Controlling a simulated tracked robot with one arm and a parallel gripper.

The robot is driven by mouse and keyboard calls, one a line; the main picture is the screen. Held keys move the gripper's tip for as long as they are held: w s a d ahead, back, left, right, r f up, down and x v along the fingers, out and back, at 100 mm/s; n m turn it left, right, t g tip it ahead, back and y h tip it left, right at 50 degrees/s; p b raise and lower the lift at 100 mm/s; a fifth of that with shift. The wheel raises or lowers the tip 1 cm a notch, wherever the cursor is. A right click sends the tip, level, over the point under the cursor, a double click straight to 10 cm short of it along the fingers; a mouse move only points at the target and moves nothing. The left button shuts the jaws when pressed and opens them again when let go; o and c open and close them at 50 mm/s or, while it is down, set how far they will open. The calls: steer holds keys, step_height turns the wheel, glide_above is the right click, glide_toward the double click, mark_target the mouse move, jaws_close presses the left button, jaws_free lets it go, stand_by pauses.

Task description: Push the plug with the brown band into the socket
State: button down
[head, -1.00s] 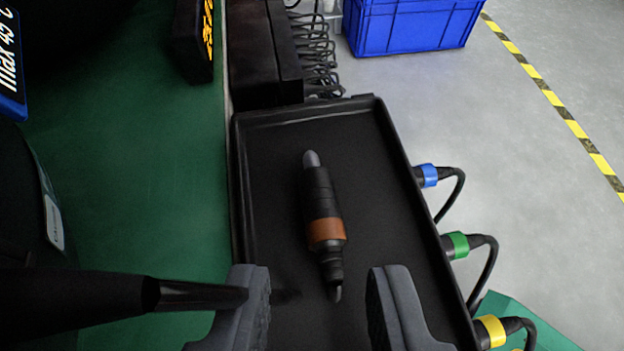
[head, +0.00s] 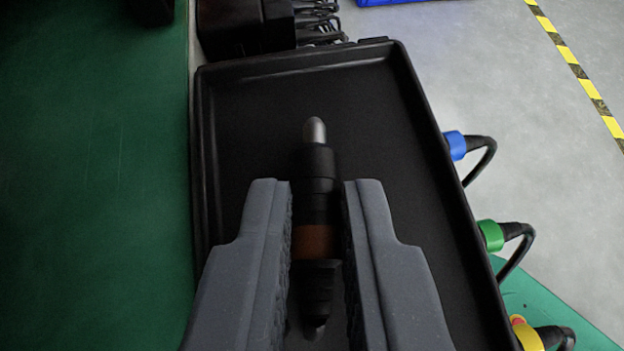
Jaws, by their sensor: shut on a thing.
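The plug with the brown band (head: 316,241) is black with a grey metal tip that points away from me. It lies in or just above the black tray (head: 398,95); I cannot tell whether it touches the floor of the tray. My gripper (head: 318,190) is shut on the plug, with one grey jaw on each side of its body near the band. The jaws partly hide the sides of the plug. No free socket shows that I can pick out.
Blue (head: 455,146), green (head: 490,236) and yellow (head: 527,334) banded connectors with black cables stick out along the tray's right side. A black box (head: 245,27) with cables stands behind the tray. A green surface (head: 95,170) lies to the left. The far part of the tray is clear.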

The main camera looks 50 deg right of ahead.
mark_target(312, 281)
steer(key=shift+r, duration=0.15)
steer(key=shift+r+p, duration=0.45)
steer(key=shift+r, duration=1.1)
steer(key=shift+s+r, duration=0.15)
steer(key=shift+s, duration=0.05)
steer(key=s+d, duration=0.2)
steer(key=s, duration=0.5)
steer(key=s+d+r+p, duration=0.1)
steer(key=s+d, duration=0.2)
steer(key=s, duration=0.4)
steer(key=shift+s+d+r, duration=0.15)
steer(key=shift+s, duration=0.2)
